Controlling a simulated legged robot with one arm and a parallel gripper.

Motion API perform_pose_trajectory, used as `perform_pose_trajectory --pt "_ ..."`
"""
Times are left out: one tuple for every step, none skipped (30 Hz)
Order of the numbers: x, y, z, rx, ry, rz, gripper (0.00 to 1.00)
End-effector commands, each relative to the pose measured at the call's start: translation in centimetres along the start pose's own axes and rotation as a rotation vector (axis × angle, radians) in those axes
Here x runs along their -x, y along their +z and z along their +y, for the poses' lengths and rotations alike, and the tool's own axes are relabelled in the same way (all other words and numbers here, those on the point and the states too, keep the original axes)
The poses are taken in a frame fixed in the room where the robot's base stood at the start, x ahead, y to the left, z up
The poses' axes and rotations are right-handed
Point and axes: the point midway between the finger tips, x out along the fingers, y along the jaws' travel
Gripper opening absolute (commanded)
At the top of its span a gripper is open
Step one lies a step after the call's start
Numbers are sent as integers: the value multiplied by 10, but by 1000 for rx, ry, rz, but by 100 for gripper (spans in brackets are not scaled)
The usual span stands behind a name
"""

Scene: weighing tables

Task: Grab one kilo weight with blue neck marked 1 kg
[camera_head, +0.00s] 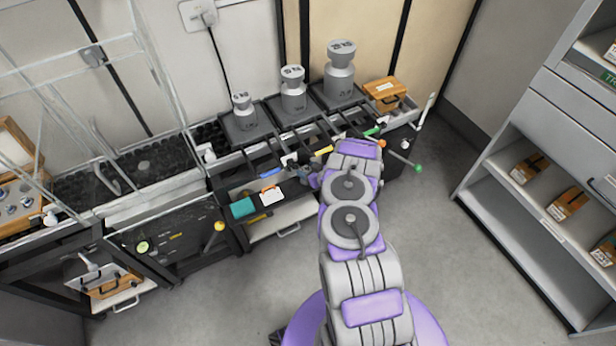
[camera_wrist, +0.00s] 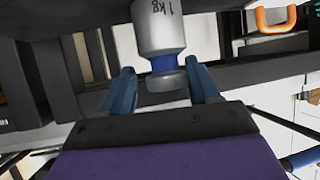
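The grey metal weight (camera_wrist: 158,27) marked "1 kg" shows at the top middle of the wrist view. It has a blue neck (camera_wrist: 165,63) and a grey knob (camera_wrist: 167,81) that points toward my gripper. My gripper (camera_wrist: 161,72) is open, with one blue-grey finger on each side of the knob. Gaps show between the fingers and the knob, and I see no contact. In the head view my gripper (camera_head: 306,177) is at the front edge of the weighing table, and the blue-necked weight cannot be made out there.
Three larger grey weights (camera_head: 242,112) (camera_head: 293,92) (camera_head: 340,72) stand on dark platforms behind my gripper. A wooden box (camera_head: 385,92) is to their right. A teal block (camera_head: 243,208) and an orange-handled item (camera_head: 271,195) lie left of my gripper. Shelves (camera_head: 545,200) stand right; floor between is clear.

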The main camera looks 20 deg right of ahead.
Motion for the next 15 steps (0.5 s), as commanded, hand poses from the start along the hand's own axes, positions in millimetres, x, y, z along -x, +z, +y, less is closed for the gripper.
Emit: perform_pose_trajectory --pt "0 0 0 0 1 0 53" --pt "0 0 -1 1 2 -1 50" --pt "0 -1 -2 2 2 -1 47" --pt "0 -1 -2 2 3 -1 44" --pt "0 -1 -2 2 3 -1 41" --pt "0 -1 -3 3 3 -2 37" --pt "0 -1 -3 3 3 -1 34" --pt "0 -1 -3 3 2 -1 31" --pt "0 -1 -2 2 2 -1 27" --pt "0 -1 -2 2 2 0 24" --pt "0 -1 -2 1 1 0 22" --pt "0 -1 -1 1 1 1 18" --pt "0 -1 0 1 1 1 15" --pt "0 -1 0 1 1 2 12" --pt "0 -1 0 1 1 2 8"
